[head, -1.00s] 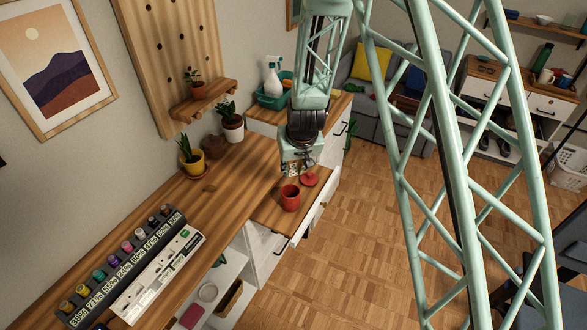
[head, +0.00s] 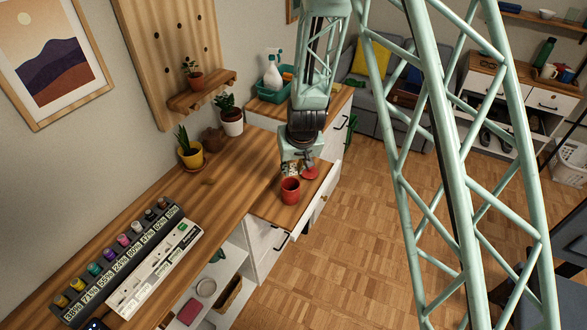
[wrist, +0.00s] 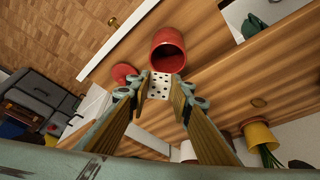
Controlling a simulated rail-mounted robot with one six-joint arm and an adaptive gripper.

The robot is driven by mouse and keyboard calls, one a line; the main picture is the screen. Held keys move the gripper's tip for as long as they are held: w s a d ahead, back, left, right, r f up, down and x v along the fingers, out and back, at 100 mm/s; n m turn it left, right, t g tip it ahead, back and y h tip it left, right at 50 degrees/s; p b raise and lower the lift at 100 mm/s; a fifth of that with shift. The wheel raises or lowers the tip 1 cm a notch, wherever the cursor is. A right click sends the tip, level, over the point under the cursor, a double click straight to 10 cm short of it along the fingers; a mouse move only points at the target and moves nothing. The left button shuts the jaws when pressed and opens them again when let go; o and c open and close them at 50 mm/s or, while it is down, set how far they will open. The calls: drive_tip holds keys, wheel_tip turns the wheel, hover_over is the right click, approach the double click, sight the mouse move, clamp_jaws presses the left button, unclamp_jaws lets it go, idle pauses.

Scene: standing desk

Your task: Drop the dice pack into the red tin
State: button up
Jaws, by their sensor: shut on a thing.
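The red tin (head: 290,190) stands open on the wooden pull-out surface in the head view. In the wrist view the tin (wrist: 168,50) is at the top centre, its dark opening showing. My gripper (wrist: 159,88) is shut on the dice pack (wrist: 158,86), a small white block with black dots between the fingertips. In the head view my gripper (head: 297,168) is just behind and above the tin, and the pack is hard to make out there. In the wrist view the pack appears just below the tin's rim; the gap between them cannot be judged.
A red lid (head: 310,173) lies behind and right of the tin; it also shows in the wrist view (wrist: 125,74). A yellow plant pot (head: 191,156) and a rack of coloured jars (head: 115,260) stand on the desk (head: 225,190). Floor lies open to the right.

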drive_tip(key=o, duration=0.9)
drive_tip(key=shift+r, duration=0.2)
drive_tip(key=v, duration=0.6)
drive_tip(key=shift+s+r, duration=0.25)
drive_tip(key=shift+r, duration=0.15)
drive_tip(key=shift+r, duration=0.2)
idle(0.8)
drive_tip(key=s+d+r+b, duration=0.1)
drive_tip(key=s+d+r, duration=0.3)
drive_tip(key=s+r, duration=0.55)
drive_tip(key=s+d+r+b, duration=0.2)
drive_tip(key=s+d+r, duration=0.4)
drive_tip(key=r, duration=0.7)
drive_tip(key=s+d+r+m, duration=0.1)
drive_tip(key=s+d+r, duration=0.1)
drive_tip(key=s, duration=0.8)
drive_tip(key=s+d+r+m+b, duration=0.1)
drive_tip(key=s+d, duration=0.4)
drive_tip(key=s, duration=0.5)
drive_tip(key=s+d+r+h+b, duration=0.1)
drive_tip(key=s+d+r, duration=0.3)
drive_tip(key=s, duration=0.6)
drive_tip(key=shift+m, duration=0.4)
